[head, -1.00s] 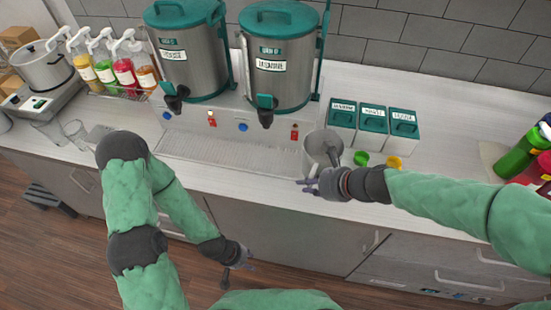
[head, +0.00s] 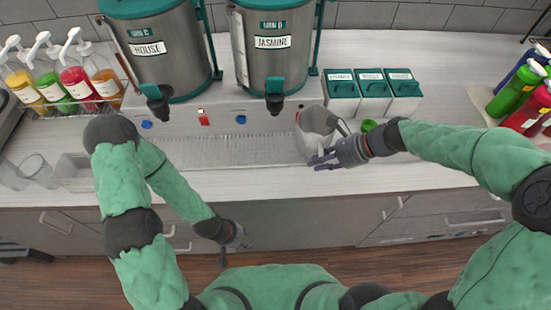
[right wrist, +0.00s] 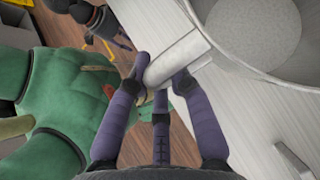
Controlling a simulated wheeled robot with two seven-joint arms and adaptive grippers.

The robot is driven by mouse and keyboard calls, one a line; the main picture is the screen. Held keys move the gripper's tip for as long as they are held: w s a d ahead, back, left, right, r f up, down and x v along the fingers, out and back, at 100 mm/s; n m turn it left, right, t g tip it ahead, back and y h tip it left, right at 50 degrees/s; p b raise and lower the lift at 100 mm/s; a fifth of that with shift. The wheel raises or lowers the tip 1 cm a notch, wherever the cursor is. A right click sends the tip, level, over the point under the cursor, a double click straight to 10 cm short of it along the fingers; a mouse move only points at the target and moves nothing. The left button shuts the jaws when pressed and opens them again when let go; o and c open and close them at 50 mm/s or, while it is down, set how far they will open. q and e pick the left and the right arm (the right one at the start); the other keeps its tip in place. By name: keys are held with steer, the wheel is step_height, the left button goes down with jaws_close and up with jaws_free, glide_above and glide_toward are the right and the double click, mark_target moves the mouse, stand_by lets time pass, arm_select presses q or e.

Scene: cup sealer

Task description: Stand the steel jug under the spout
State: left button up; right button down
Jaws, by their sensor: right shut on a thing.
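The steel jug (head: 312,128) is upright at the right end of the drip tray (head: 215,152), right of the Jasmine urn's black spout (head: 274,103). I cannot tell whether its base touches the surface. My right gripper (head: 328,158) is shut on the jug's handle. In the right wrist view the fingers (right wrist: 160,85) close around the handle (right wrist: 178,60), and the jug's open rim (right wrist: 228,62) is at the upper right. The House urn's spout (head: 157,108) is further left. My left gripper (head: 238,238) hangs low before the counter; its fingers are unclear.
Three teal-lidded canisters (head: 372,90) stand right of the jug, with a green scoop (head: 368,125) in front. Syrup pump bottles (head: 60,80) and clear glasses (head: 36,170) stand at the left. Colored bottles (head: 520,95) stand far right. The tray's middle is clear.

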steer(key=shift+w+a+f+b, duration=0.4)
steer(key=shift+w+a+f, duration=0.15)
steer(key=shift+a, duration=1.4)
steer(key=shift+w+a+f+b, duration=0.4)
steer(key=shift+a+f, duration=0.2)
steer(key=shift+a, duration=1.4)
steer(key=shift+w+a+f+b, duration=0.35)
steer(key=shift+w+a+f, duration=0.2)
steer(key=shift+a, duration=1.4)
steer(key=shift+s, duration=0.1)
steer(key=shift+f, duration=0.2)
steer(key=c, duration=1.1)
jaws_free()
steer(key=shift+c, duration=0.2)
steer(key=shift+r, duration=0.25)
steer(key=p+v, duration=0.3)
steer(key=v, duration=0.9)
steer(key=shift+f, duration=0.1)
